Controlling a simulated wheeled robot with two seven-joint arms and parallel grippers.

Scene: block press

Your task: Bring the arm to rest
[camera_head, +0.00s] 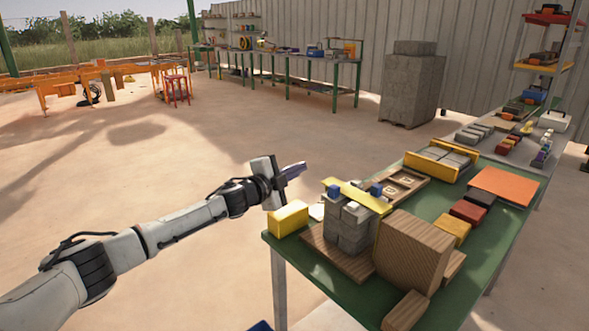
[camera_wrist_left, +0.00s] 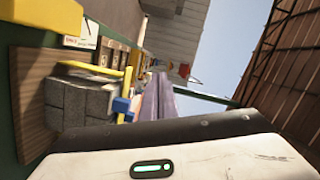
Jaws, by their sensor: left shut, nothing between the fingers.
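My left arm (camera_head: 150,238) reaches in from the left of the head view. Its gripper (camera_head: 302,166) is held in the air at the near left corner of the green table (camera_head: 330,285), above and left of the stack of grey blocks (camera_head: 350,226). The purple-grey fingers are together with nothing between them. They also show closed in the left wrist view (camera_wrist_left: 157,88), beside the stack (camera_wrist_left: 75,102). My right gripper is not in view.
A yellow bar (camera_head: 357,195) and blue cubes (camera_head: 376,190) lie on the stack. A yellow block (camera_head: 288,218) sits at the table corner. A large wooden block (camera_head: 412,252) stands right of the stack. The floor (camera_head: 140,185) left of the table is open.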

